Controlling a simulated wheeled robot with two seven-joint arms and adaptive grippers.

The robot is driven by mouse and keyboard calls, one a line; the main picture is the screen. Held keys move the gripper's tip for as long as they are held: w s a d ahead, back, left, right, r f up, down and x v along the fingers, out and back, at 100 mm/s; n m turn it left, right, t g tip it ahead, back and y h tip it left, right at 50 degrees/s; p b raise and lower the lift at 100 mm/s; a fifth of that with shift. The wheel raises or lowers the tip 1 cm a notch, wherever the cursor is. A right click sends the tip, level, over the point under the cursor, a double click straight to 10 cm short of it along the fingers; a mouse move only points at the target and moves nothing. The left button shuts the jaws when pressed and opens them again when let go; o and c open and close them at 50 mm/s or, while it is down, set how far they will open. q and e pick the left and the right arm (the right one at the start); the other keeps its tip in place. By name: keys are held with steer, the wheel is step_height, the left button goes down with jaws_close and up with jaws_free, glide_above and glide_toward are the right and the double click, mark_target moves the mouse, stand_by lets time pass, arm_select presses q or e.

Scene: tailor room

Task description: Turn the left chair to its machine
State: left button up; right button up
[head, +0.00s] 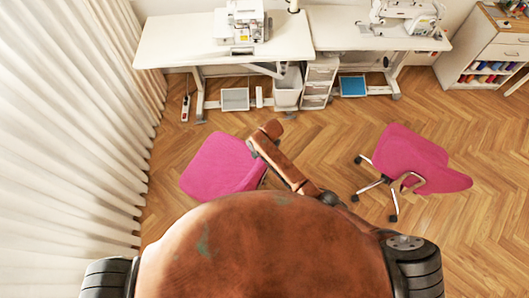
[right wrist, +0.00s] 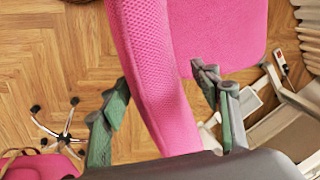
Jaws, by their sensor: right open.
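The left chair (head: 215,163) has a pink seat that shows left of my right arm in the head view; its base and part of its right side are hidden. The left sewing machine (head: 243,20) stands on the left white table, beyond the chair. In the right wrist view my right gripper (right wrist: 161,82) is open, with one green finger on each side of the chair's pink backrest (right wrist: 150,60). Whether either finger touches the backrest is unclear. The seat (right wrist: 225,35) lies beyond it. My left gripper is not in view.
A second pink chair (head: 400,155) stands to the right on the wood floor (head: 310,145). The left table (head: 180,42) has a pedal, bin and drawers beneath it. White curtains (head: 60,130) run along the left side. A cabinet (head: 485,50) stands at the far right.

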steer(key=r, duration=0.5)
steer(key=shift+s+d+r, duration=0.15)
steer(key=shift+d+r, duration=0.15)
steer(key=shift+r, duration=0.05)
